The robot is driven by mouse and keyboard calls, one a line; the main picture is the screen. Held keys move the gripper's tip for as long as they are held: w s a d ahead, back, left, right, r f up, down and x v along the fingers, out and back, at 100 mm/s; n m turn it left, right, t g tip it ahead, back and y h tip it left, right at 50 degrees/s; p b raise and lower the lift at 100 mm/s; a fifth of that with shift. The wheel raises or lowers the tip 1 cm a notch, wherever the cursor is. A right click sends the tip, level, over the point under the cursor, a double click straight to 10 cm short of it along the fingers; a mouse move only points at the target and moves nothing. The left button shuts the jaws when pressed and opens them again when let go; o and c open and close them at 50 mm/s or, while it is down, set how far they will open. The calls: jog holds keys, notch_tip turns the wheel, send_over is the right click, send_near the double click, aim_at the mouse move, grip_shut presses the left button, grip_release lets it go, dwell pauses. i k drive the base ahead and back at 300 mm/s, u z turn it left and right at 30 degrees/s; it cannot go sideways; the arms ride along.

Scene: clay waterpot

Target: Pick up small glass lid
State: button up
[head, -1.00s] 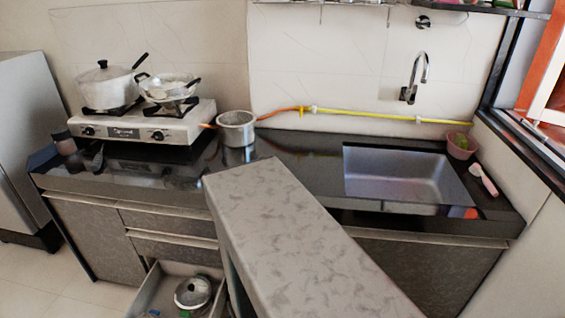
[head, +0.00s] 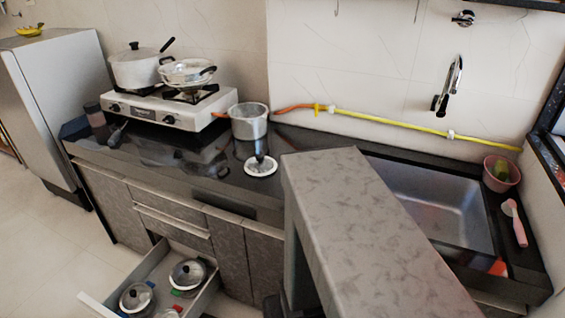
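A small round lid (head: 261,166) with a pale, shiny rim lies on the dark counter, in front of the steel pot. A dark upright shape stands at its middle; I cannot tell whether it is a knob. Two more round glass-topped items with dark knobs, one at the back (head: 189,272) and one at the front left (head: 136,298), sit in the open drawer (head: 205,297). I cannot tell whether these are loose lids or lidded pots, or which piece is the small glass lid. My gripper is not in view.
A marbled grey slab (head: 345,215) juts toward me, right of the drawer. The stove (head: 170,105) with pots is at the back left, beside an open steel pot (head: 249,122). The sink (head: 440,210) is right. Floor is free at the lower left.

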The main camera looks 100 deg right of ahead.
aim_at(260, 165)
jog(key=z, duration=0.05)
jog(key=k, duration=0.2)
jog(key=u, duration=1.7)
jog(key=k, duration=0.2)
jog(key=z, duration=2.95)
jog(key=k, duration=0.6)
jog(key=u, duration=0.1)
jog(key=i, duration=0.45)
jog(key=z, duration=0.05)
